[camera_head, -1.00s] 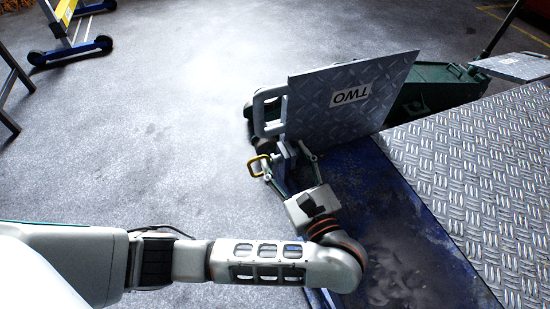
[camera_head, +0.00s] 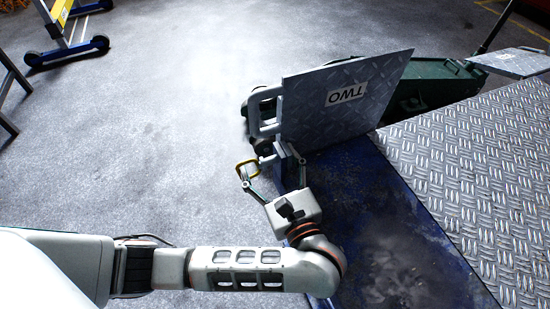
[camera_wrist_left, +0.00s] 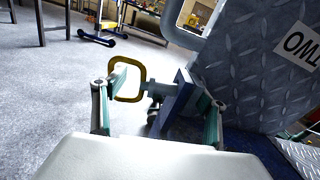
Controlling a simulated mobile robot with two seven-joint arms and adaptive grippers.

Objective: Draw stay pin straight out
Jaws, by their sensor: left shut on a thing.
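The stay pin has a yellow ring handle (camera_head: 247,170) and a grey shank, and runs into a blue bracket (camera_head: 283,152) by the lower left edge of the upright tread-plate panel marked TWO (camera_head: 360,75). My left gripper (camera_head: 272,168) comes at it from below, shut on the pin, with its fingers spread wide. In the left wrist view one finger overlaps the left side of the yellow ring (camera_wrist_left: 141,83), and the other is right of the blue bracket (camera_wrist_left: 178,100). The exact contact is hard to see. The shank's far end is hidden. My right gripper is out of view.
A grey handle (camera_head: 256,112) stands out from the panel's left edge. A blue deck (camera_head: 365,215) and a tread-plate ramp (camera_head: 475,165) lie to the right. A green body (camera_head: 430,88) is behind the panel. The grey floor (camera_head: 130,150) on the left is open.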

